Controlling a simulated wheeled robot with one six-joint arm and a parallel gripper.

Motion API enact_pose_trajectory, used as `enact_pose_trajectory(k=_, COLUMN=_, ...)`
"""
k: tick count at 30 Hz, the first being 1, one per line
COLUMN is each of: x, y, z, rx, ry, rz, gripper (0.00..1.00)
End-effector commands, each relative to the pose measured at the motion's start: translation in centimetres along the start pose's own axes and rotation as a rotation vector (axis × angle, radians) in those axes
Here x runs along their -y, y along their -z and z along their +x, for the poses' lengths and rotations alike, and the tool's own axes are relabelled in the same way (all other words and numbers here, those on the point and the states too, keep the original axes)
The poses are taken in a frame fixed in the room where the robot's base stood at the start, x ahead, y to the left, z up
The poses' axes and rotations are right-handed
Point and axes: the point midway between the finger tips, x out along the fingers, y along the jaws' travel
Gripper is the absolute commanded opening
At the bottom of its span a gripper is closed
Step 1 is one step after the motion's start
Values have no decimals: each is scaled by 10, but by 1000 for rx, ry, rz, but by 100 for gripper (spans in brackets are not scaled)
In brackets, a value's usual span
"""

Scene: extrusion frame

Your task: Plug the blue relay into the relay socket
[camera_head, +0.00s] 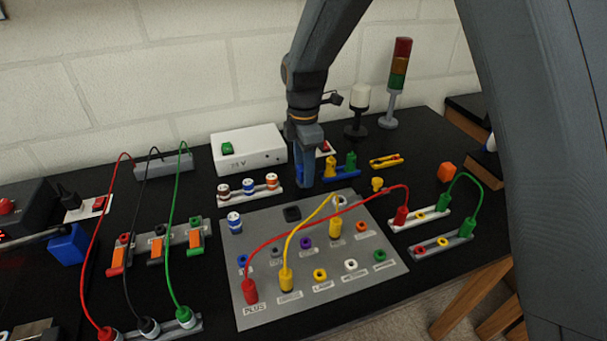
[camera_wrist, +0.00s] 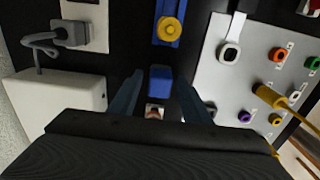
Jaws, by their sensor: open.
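My gripper (camera_head: 306,180) points down behind the grey panel, between the white row of terminals and the blue tray. In the wrist view its fingers (camera_wrist: 159,84) are open, one on each side of a blue block, which looks like the blue relay (camera_wrist: 158,79). I cannot tell whether the fingers touch it. In the head view my gripper mostly hides this block. In the wrist view a finger partly covers that spot.
A white 24 V box (camera_head: 262,154) stands behind. The terminal row (camera_head: 250,191) and the blue tray with yellow and green plugs (camera_head: 341,172) flank my gripper closely. Red and yellow cables (camera_head: 325,226) arch over the panel. Another blue block (camera_head: 67,245) lies far left.

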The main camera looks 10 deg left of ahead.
Motion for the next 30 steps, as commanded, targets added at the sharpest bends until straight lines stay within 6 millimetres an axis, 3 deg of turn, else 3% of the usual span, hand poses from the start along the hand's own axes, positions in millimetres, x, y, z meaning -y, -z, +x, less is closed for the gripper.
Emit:
enact_pose_trajectory(k=8, x=0, y=0, z=0, rx=0, ry=0, rz=0, gripper=42)
enact_pose_trajectory(k=15, x=0, y=0, z=0, rx=0, ry=0, rz=0, gripper=2)
enact_pose_trajectory(k=16, x=0, y=0, z=0, rx=0, ry=0, rz=0, gripper=0)
enact_pose_trajectory(k=30, x=0, y=0, z=-11, rx=0, ry=-2, rz=0, gripper=0)
